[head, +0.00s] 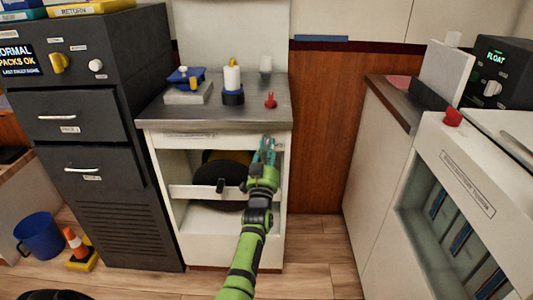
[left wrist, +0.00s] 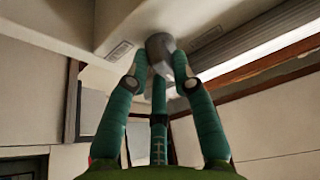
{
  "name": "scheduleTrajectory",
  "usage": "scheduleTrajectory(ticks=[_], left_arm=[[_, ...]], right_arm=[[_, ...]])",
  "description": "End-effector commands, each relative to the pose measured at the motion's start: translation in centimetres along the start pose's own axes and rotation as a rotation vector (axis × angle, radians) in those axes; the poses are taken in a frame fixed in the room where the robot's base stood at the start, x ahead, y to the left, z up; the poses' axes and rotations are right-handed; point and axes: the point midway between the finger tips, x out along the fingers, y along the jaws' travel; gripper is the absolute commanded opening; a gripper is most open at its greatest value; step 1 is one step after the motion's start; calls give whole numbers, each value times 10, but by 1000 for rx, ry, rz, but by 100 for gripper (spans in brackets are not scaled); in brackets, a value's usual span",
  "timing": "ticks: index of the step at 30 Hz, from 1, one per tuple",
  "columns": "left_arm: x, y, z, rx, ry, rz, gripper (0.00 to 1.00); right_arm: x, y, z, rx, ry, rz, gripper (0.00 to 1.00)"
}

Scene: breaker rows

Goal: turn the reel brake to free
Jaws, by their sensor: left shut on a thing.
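My left gripper (head: 266,152) reaches up to the upper right front of the white cabinet (head: 165,160), just under its metal top. In the left wrist view, the gripper's teal fingers (left wrist: 160,68) are shut on a grey knob (left wrist: 159,43). A small label sits on each side of the knob; their words are too small to read, so its setting cannot be told. In the head view the knob is hidden by the gripper. A dark reel with a yellow part (head: 232,157) sits in the cabinet's open bay. My right gripper is out of view.
A red knob-like piece (head: 270,100), a white cylinder (head: 232,78) and a blue item (head: 186,75) stand on the metal top. A black lever (head: 220,185) is on the cabinet's crossbar. Dark drawers (head: 75,125) stand left; a white counter (head: 377,160) stands right.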

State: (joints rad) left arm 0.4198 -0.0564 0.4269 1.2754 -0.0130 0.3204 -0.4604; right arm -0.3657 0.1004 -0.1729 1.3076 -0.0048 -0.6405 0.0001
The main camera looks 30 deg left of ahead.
Motion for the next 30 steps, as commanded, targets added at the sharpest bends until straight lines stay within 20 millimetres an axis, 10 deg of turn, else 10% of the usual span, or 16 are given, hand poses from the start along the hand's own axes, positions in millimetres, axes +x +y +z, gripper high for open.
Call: scheduleTrajectory(ticks=[30], left_arm=[[2, 1, -3, -224, 2, -92, 0]], right_arm=[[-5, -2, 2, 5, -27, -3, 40]])
